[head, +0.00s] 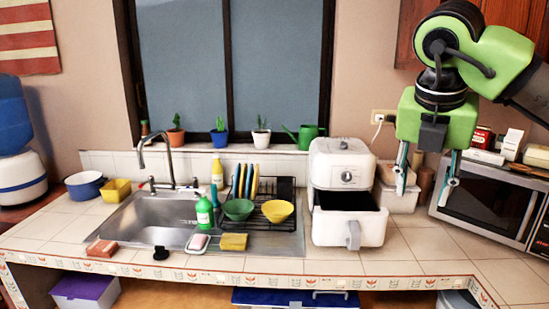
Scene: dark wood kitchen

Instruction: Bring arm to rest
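My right arm comes in from the upper right, with a green and black wrist. My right gripper (425,182) points down, its two thin fingers spread well apart with nothing between them. It shows in front of the space between the white air fryer (340,165) and the microwave (490,203). The air fryer's drawer (350,227) is pulled out toward me, and its dark inside shows. My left arm and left gripper are not in the head view.
A sink (165,218) is set in the tiled counter on the left. A dish rack (283,223) with bowls and plates stands beside it. A green bottle (204,212) and a yellow sponge (233,242) are near the sink. The counter's front right (430,245) is clear.

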